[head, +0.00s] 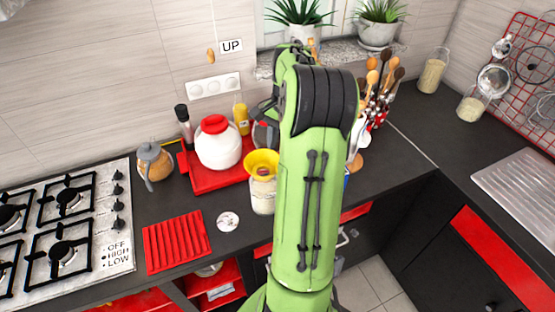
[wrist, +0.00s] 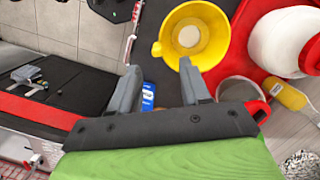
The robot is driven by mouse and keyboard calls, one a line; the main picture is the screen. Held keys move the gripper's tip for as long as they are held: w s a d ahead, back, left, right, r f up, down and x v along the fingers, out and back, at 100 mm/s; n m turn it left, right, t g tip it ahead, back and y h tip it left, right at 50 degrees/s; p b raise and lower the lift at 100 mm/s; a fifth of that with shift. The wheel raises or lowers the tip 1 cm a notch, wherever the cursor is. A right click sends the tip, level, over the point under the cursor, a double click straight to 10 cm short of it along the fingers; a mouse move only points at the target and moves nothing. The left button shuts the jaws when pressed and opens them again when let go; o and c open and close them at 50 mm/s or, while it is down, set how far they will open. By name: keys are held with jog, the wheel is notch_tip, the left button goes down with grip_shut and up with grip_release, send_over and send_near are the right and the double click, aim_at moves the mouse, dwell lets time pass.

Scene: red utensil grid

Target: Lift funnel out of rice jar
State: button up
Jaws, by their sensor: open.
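The yellow funnel (head: 262,160) sits upright in the mouth of the glass rice jar (head: 262,197), which stands on the dark counter just in front of the red tray. In the wrist view the funnel (wrist: 217,45) is seen from above, with a small tab on its left rim. The pale round opening shows at its bottom; the jar below it is hidden there. In the head view my green arm hides most of the gripper.
The red tray (head: 196,184) holds a white jar with a red lid (head: 218,148) and a yellow bottle (head: 241,119). A glass pitcher (head: 155,165) stands left. A utensil holder is at right, partly behind my arm. A red trivet (head: 176,242) lies on the front counter.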

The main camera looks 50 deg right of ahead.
aim_at(265, 166)
jog(key=f, duration=0.5)
jog(key=shift+s+a+f, duration=0.1)
jog(key=shift+s+a, duration=0.2)
jog(key=shift+a, duration=0.05)
jog(key=shift+w+a+f, duration=0.1)
jog(key=shift+w+f, duration=0.05)
jog(key=shift+f, duration=0.5)
jog(key=shift+c, duration=0.3)
grip_shut()
